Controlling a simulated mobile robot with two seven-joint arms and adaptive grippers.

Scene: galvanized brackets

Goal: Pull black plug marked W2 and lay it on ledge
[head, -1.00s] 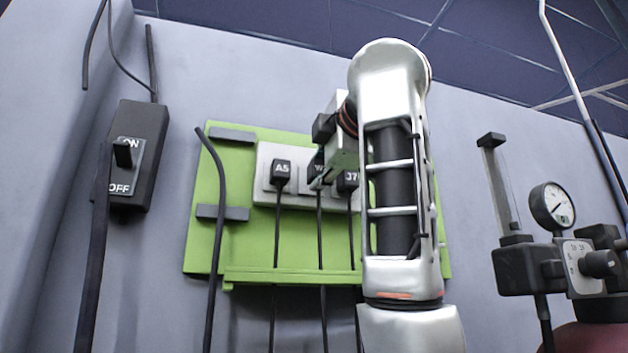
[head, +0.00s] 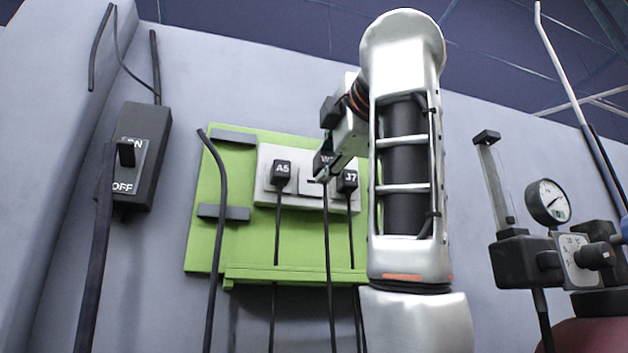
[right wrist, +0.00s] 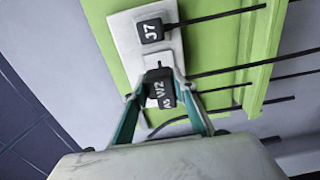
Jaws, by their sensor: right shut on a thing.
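The black plug marked W2 (head: 323,163) is held in my right gripper (head: 325,172), clear of the pale socket strip (head: 263,195). A bare slot shows beside it in the strip. My left gripper is not in view.
Plug A5 (head: 281,172) is seated left of W2, and plug J7 (head: 347,181) is seated to the right. A loose black cable (head: 216,200) hangs at the board's left. An ON/OFF switch box (head: 148,150) is far left; a pressure gauge (head: 548,201) stands far right.

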